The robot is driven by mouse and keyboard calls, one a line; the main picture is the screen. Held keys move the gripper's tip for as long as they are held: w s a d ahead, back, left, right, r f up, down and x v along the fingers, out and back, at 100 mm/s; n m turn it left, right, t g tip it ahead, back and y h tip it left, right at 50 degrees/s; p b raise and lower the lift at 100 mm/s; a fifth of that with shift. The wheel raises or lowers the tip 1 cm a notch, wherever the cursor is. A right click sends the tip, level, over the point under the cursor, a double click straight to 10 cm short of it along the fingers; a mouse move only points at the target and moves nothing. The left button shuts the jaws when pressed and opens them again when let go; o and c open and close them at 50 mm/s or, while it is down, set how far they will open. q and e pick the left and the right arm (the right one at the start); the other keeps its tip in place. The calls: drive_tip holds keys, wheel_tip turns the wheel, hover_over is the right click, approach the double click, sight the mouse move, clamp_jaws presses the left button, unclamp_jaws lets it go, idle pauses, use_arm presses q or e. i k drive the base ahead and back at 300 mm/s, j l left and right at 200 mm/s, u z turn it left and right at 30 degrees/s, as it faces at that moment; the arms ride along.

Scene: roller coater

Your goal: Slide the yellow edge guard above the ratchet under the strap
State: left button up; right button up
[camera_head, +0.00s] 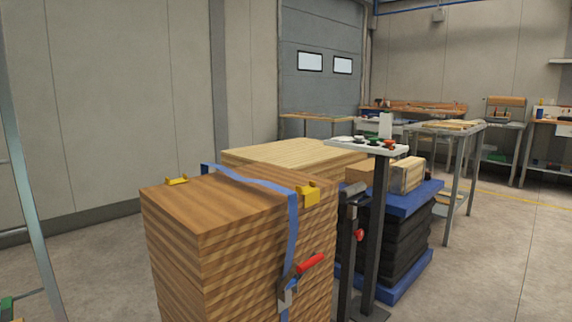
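A stack of wooden boards (205,212) stands in the foreground. A blue strap (292,225) runs across its top and down the right-hand face to a ratchet (285,297) with a red handle (309,264). One yellow edge guard (308,195) sits on the top edge above the ratchet, just right of the strap; the strap does not visibly cover it. A second yellow edge guard (176,181) sits on the far left top edge, left of the strap. The strap's lower end is cut off by the frame. Neither of my grippers is in view.
A dark post stand with a small tray top (370,146) stands close right of the stack. Behind are a paler wood stack (290,152) and a dark stack with a blue cover (415,199). Workbenches line the back right; floor is clear at far right.

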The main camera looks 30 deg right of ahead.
sight(312, 194)
drive_tip(key=i+l+u, duration=0.2)
drive_tip(key=l, duration=0.4)
drive_tip(key=i+l+u, duration=0.25)
drive_tip(key=l, duration=0.4)
drive_tip(key=l+u, duration=0.2)
drive_tip(key=l, duration=0.45)
drive_tip(key=i+l+u, duration=0.1)
drive_tip(key=l+u, duration=0.15)
drive_tip(key=l, duration=0.45)
drive_tip(key=k+l+z, duration=0.1)
drive_tip(key=k+z, duration=0.15)
drive_tip(key=i+u, duration=0.25)
